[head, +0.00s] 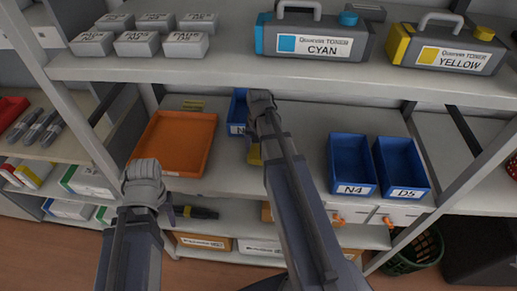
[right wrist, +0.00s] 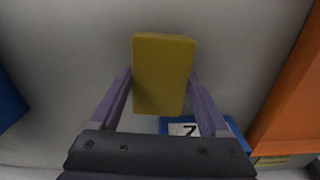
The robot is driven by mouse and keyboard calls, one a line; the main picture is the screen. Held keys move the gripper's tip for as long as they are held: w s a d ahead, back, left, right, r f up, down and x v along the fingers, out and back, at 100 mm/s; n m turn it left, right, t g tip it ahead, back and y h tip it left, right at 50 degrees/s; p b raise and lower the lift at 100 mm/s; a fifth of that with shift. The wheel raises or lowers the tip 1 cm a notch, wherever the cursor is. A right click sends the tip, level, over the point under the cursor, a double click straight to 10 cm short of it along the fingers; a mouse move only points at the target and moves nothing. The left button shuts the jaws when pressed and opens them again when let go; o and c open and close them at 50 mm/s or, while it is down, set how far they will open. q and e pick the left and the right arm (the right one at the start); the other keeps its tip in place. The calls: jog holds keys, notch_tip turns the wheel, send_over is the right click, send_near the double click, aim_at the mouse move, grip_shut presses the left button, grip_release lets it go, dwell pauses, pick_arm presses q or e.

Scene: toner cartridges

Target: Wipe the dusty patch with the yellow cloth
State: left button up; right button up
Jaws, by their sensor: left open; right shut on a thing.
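The yellow cloth (right wrist: 163,75) is a thick block between the two purple fingers of my right gripper (right wrist: 162,88), which is shut on it. In the head view a small part of the cloth (head: 254,156) shows beside my right forearm, over the middle shelf (head: 295,150); the arm hides the rest. I cannot tell whether the cloth touches the shelf. I cannot make out the dusty patch in either view. My left gripper (head: 180,211) is open and empty in front of the lower shelf, mostly hidden by its own wrist.
An orange tray (head: 174,172) lies left of the cloth. A blue bin (head: 238,108) stands behind it, and blue bins N4 (head: 351,158) and D5 (head: 401,160) stand to the right. The upper shelf (head: 230,70) holds toner cartridges above. Bare shelf shows between the cloth and N4.

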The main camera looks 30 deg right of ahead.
jog(key=shift+r+p, duration=1.8)
jog(key=shift+r, duration=0.4)
notch_tip(320, 180, up, 3)
jog(key=p, duration=0.3)
jog(key=shift+a, duration=0.15)
